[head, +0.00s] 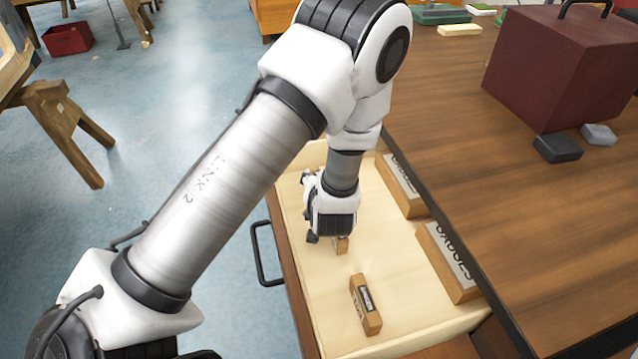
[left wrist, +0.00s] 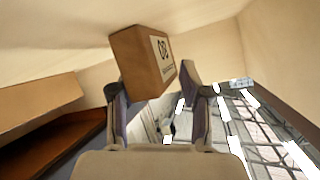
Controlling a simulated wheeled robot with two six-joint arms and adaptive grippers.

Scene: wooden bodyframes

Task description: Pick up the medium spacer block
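My left gripper (head: 328,238) reaches down into an open drawer. A small wooden block (head: 342,246) shows just below it, mostly hidden by the gripper. In the left wrist view this block (left wrist: 140,62), with a white label, sits between the tips of the spread fingers (left wrist: 155,95). A small gap seems to show at the right finger; whether the left finger touches it I cannot tell. Another small wooden block (head: 366,305) with a dark label lies nearer in the drawer. The labels do not let me tell which is the medium spacer block. My right gripper is not in view.
The drawer (head: 405,270) has a pale floor and a dark handle (head: 264,252). Larger labelled wooden blocks (head: 448,262) (head: 402,187) stand along its right side, by the tabletop edge (head: 455,190). A dark red box (head: 560,65) and small blocks stand on the tabletop.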

